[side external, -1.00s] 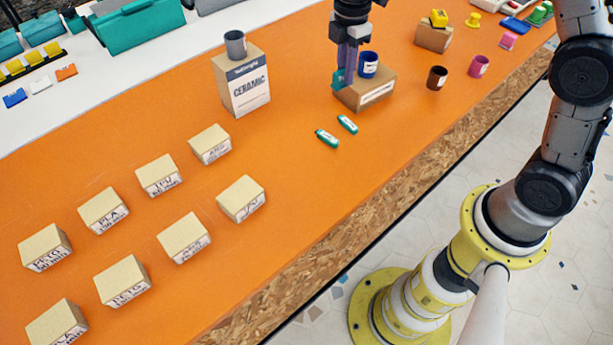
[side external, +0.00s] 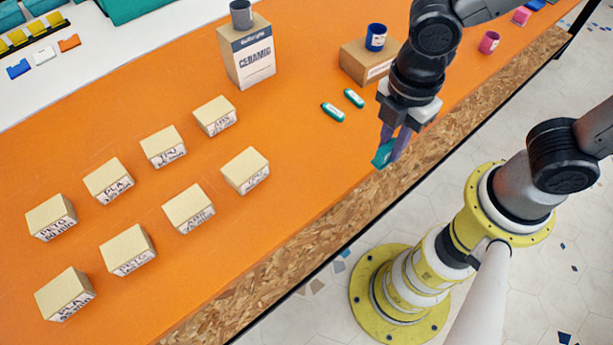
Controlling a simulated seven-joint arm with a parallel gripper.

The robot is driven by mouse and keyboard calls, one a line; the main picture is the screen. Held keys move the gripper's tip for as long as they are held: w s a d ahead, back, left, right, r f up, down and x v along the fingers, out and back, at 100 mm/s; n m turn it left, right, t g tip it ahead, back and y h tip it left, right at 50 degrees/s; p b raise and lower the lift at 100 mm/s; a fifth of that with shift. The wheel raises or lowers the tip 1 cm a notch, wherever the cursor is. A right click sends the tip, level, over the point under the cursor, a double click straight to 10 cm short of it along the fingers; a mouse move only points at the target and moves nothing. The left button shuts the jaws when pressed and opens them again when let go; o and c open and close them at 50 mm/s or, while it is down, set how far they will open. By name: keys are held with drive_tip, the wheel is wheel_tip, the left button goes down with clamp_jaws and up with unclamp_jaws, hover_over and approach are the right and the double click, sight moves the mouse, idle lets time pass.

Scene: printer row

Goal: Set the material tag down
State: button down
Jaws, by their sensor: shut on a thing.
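My gripper (side external: 392,150) is shut on a small teal piece, which I take to be the material tag (side external: 382,154). Two green-and-white tags (side external: 332,112) (side external: 354,98) lie on the table, left of my gripper. A brown cardboard box (side external: 358,62) with a blue cup (side external: 376,37) on top stands behind my gripper, partly hidden by my arm.
Several tan labelled blocks (side external: 190,208) stand in two rows at the left. A white-and-grey CERAMIC box (side external: 250,62) with a grey cup (side external: 241,14) on top stands at the back. A pink cup (side external: 489,42) is at the right. Orange table (side external: 300,150) between blocks and gripper is clear.

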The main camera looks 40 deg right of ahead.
drive_tip(key=w+a+f, duration=0.4)
drive_tip(key=w+a, duration=0.1)
drive_tip(key=w, duration=0.2)
hover_over(308, 180)
drive_tip(key=f, duration=0.5)
drive_tip(key=shift+s+d+f, duration=0.1)
drive_tip(key=shift+s+f, duration=0.1)
drive_tip(key=shift+s, duration=0.05)
drive_tip(key=shift+w+f, duration=0.15)
drive_tip(key=shift+f, duration=1.55)
drive_tip(key=shift+f, duration=0.15)
drive_tip(key=c, duration=0.8)
unclamp_jaws()
drive_tip(key=shift+c, duration=0.2)
